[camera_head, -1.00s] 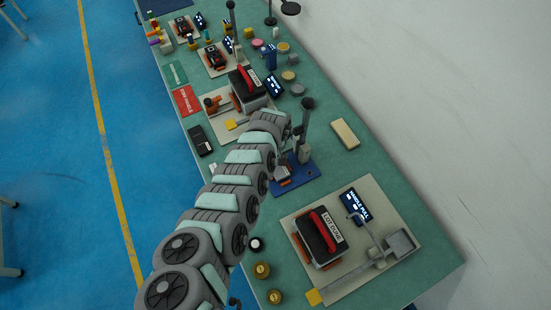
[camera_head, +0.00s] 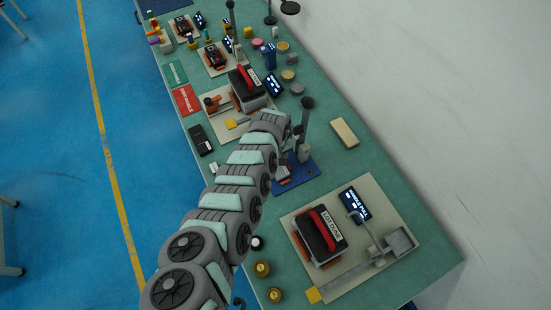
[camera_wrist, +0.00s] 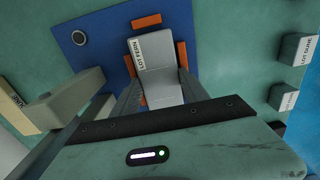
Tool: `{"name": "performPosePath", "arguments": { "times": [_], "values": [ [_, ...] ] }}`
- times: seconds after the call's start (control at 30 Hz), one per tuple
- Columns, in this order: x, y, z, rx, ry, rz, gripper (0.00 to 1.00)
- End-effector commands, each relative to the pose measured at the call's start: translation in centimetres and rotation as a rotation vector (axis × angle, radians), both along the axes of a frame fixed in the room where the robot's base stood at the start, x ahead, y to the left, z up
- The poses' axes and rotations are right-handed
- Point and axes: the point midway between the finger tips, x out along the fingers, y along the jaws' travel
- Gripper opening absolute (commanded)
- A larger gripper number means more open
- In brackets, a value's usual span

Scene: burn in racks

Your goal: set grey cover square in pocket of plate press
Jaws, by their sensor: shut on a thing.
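The grey cover (camera_wrist: 158,65) carries a white "LOT FERN" label and is between my gripper's fingers (camera_wrist: 158,98) in the wrist view. My gripper is shut on it. The cover lies over the blue base of the plate press (camera_wrist: 95,62), between several orange guides (camera_wrist: 146,21). It looks close to square with them; I cannot tell whether it touches the pocket floor. In the head view, the press's blue base (camera_head: 308,170) shows beside my arm's end, and my arm hides most of the pocket and the cover.
A grey press column (camera_wrist: 62,98) stands left of my fingers in the wrist view. Labelled grey blocks (camera_wrist: 297,50) stand at right. In the head view, a beige block (camera_head: 344,132) lies right of the press, and a "LOT DUNE" fixture (camera_head: 322,236) stands nearer.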

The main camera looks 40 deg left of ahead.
Motion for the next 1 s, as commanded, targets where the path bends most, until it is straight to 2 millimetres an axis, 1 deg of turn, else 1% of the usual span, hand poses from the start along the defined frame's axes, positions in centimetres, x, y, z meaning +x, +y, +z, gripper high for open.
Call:
{"name": "performPosePath", "arguments": {
  "times": [0.03, 0.33, 0.37, 0.6, 0.67, 0.77, 0.87, 1.0],
  "values": [
    [-0.4, -0.9, -1.2, -0.014, 0.007, -0.003, 0.00],
    [-0.4, -0.9, -1.7, -0.013, 0.005, -0.003, 0.00],
    [-0.4, -0.9, -1.8, -0.012, 0.004, -0.003, 0.53],
    [-0.5, -1.0, -1.9, -0.013, 0.002, -0.002, 0.72],
    [-0.5, -1.0, -1.6, -0.013, 0.002, -0.002, 0.77],
    [-0.3, -0.8, -0.3, -0.011, -0.001, -0.002, 0.78],
    [-0.2, -0.6, 1.9, -0.009, -0.003, 0.000, 0.78],
    [0.1, -0.4, 3.7, -0.003, -0.004, -0.002, 0.78]
  ]
}}
